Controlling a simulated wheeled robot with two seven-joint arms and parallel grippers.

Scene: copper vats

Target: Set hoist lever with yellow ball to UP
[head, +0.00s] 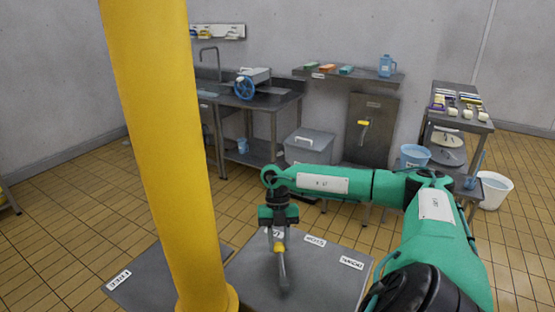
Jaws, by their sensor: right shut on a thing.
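I do not make out a lever with a yellow ball clearly. A grey panel (379,104) on the back wall carries a fitting with a yellow handle (363,122) lying roughly level and a grey part hanging below it. My right gripper (279,233) points down over a grey table (312,281) in front. It is shut on a slim grey tool (283,271) with a yellow band, which hangs down from the jaws. I cannot tell whether its tip touches the table. The wall panel is well beyond the gripper. My left gripper is out of view.
A thick yellow post (165,150) rises at centre left. Behind stand a steel sink bench (270,103), a lidded grey bin (311,145) and a shelf (350,76) with a blue jug (387,65). A rack and buckets (495,190) stand right.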

